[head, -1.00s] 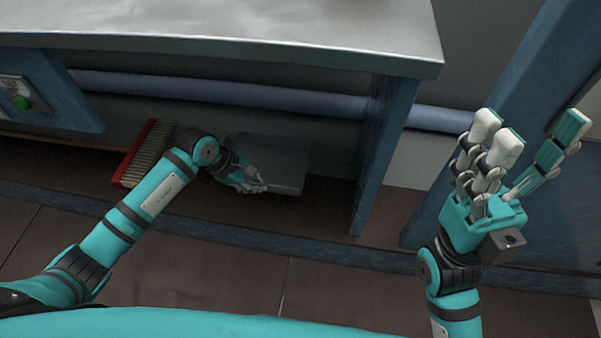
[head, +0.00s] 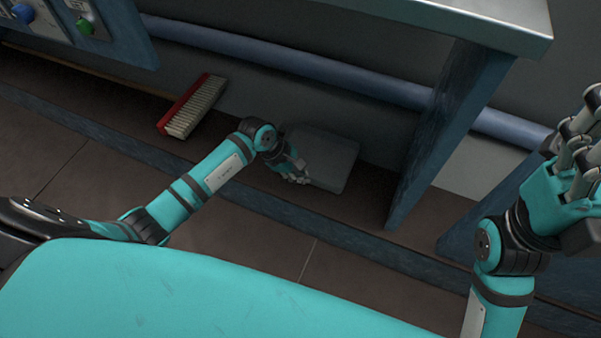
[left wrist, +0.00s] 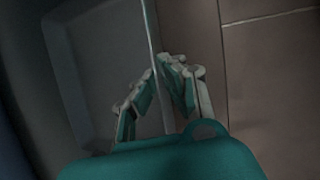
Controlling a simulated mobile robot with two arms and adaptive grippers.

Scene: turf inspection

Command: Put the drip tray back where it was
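The drip tray (head: 332,160) is a flat dark grey tray with a raised rim, low under the metal counter. It also fills the left part of the left wrist view (left wrist: 95,70). My left gripper (head: 300,178) is at the tray's near left edge. In the left wrist view its fingers (left wrist: 166,75) lie on both sides of the rim and close on it. Whether the tray rests on the floor or hangs just above it is hard to tell. My right gripper (head: 585,125) is at the right edge, empty, fingers spread, partly cut off.
A brush with a red back (head: 192,105) lies left of the tray. A blue pipe (head: 290,65) runs along the wall behind. A blue support panel (head: 452,130) stands right of the tray. The counter (head: 480,20) overhangs, and a low blue ledge (head: 240,202) runs in front.

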